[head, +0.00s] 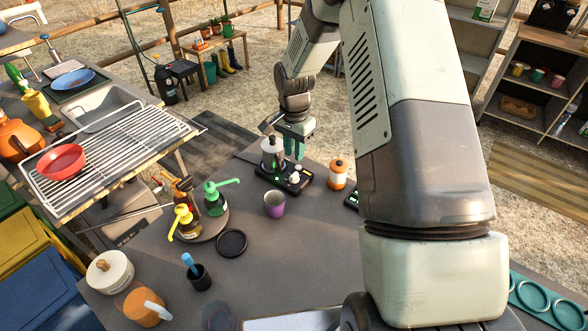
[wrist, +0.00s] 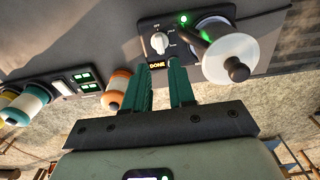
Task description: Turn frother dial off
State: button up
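The frother has a black base (head: 270,178) with a metal jug (head: 272,152) on it. Its white dial (wrist: 160,43) faces the wrist camera, with small labels around it too small to read surely. Below the dial, a display reads "DONE" (wrist: 157,65); a green light (wrist: 183,19) glows beside it. The jug with a dark knob (wrist: 229,60) stands to the right in the wrist view. My gripper (wrist: 168,70) has teal fingers with a gap between them and nothing held. Its tips appear just short of the dial. In the head view my gripper (head: 296,150) is beside the jug.
An orange-and-white canister (head: 337,174) stands right of the frother. A purple cup (head: 274,204) stands in front. Green and yellow pump bottles (head: 215,199) stand on a round tray to the left.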

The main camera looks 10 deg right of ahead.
aim_at(294, 174)
notch_tip(294, 174, down, 8)
jog(key=shift+f, duration=0.15)
dwell(0.3)
grip_shut()
